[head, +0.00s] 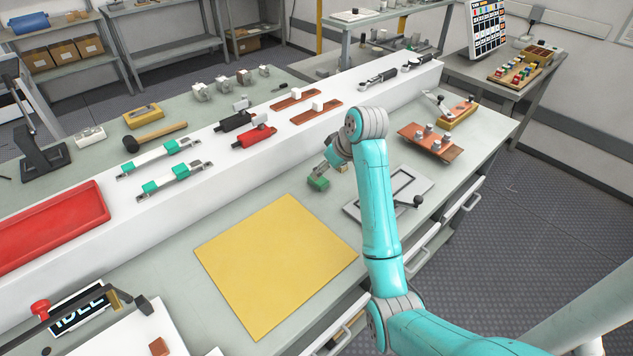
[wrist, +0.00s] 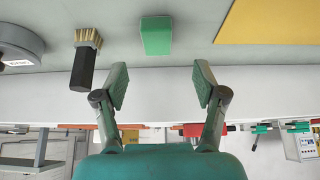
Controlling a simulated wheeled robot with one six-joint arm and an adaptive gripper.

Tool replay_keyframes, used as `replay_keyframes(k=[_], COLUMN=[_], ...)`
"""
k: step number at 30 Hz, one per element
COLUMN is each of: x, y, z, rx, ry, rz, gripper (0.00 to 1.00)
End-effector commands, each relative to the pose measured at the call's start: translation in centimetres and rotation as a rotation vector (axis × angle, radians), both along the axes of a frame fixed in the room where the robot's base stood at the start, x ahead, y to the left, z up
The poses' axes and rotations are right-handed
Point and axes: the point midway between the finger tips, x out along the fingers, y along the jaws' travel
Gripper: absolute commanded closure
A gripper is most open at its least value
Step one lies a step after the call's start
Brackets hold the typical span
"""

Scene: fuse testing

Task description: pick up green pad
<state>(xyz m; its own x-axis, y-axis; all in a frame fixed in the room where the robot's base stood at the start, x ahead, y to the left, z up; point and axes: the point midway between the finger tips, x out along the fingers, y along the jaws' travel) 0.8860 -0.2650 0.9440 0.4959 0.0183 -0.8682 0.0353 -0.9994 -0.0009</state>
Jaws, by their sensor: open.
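The green pad (head: 318,183) is a small block lying on the grey bench top, behind the yellow mat in the head view. In the wrist view the green pad (wrist: 156,36) sits centred just beyond the fingertips, apart from them. My gripper (wrist: 161,74) is open and empty, with its two fingers spread wider than the pad. In the head view my gripper (head: 326,166) is just above and behind the pad, partly hidden by my wrist.
A black-handled brush (wrist: 84,62) lies left of the pad in the wrist view. The yellow mat (head: 275,265) lies in front. A grey frame fixture (head: 358,211) is to the right. A white raised shelf (head: 215,180) runs behind, bearing several fuse holders and tools.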

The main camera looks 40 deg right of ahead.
Motion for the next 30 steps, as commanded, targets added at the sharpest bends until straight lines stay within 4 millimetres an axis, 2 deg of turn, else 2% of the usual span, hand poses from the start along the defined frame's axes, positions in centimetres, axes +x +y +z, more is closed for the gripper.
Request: replay_keyframes(k=[3,9,18,28,29,30], x=[0.7,1.2,3.0,3.4,3.4,3.4], y=[0.0,0.0,-0.2,-0.2,-0.2,-0.2], z=[-1.2,-2.2,-5.7,-6.3,-6.2,-6.2], rx=[0.0,0.001,0.0,-0.001,-0.001,0.0], ry=[0.0,-0.001,0.0,-0.001,-0.001,-0.001], rz=[-0.001,-0.001,0.0,-0.002,0.0,-0.001], gripper=[0.29,0.29,0.29,0.29,0.34,0.44])
